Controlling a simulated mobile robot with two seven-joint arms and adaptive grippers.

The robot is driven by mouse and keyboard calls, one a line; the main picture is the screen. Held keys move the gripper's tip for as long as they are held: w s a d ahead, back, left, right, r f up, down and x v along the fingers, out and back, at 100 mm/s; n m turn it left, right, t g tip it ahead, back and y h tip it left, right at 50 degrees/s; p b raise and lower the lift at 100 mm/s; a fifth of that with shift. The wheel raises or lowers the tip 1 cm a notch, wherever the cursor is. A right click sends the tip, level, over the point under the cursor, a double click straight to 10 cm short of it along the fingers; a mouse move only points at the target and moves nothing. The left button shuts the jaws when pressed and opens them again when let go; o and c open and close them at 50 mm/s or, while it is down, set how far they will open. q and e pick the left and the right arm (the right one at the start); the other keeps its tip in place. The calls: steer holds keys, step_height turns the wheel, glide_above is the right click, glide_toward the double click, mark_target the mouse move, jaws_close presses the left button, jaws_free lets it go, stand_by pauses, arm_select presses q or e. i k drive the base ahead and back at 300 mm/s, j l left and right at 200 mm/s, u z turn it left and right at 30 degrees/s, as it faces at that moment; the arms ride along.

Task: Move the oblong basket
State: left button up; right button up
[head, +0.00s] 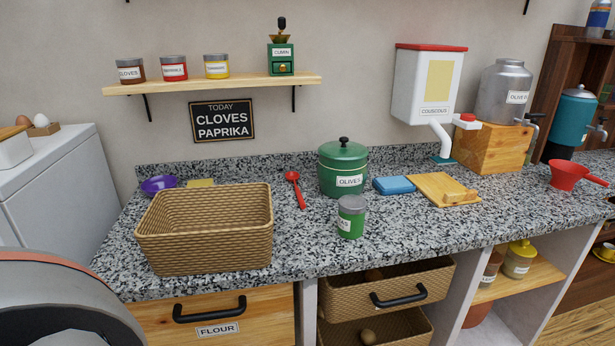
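The oblong basket (208,247) is tan and woven, and stands upright on the left part of the speckled grey counter (310,248). Its open top faces up, and the visible part of its inside looks empty. Its front side is close to the counter's front edge. Neither of my grippers shows in the head view.
A purple bowl (158,185) and a yellow block (200,183) sit behind the basket. A red spoon (295,188), green OLIVES canister (342,168), green jar (351,217), blue box (394,185) and wooden board (440,190) lie rightward. Bare counter lies at front right.

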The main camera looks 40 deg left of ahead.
mark_target(213, 228)
steer(key=k+u, duration=0.1)
steer(key=u, duration=0.3)
steer(key=j+u, duration=0.1)
steer(key=u, duration=0.3)
steer(key=k+u, duration=0.1)
steer(key=u, duration=0.3)
steer(key=j+u, duration=0.15)
steer(key=u, duration=0.25)
steer(key=k+j, duration=0.05)
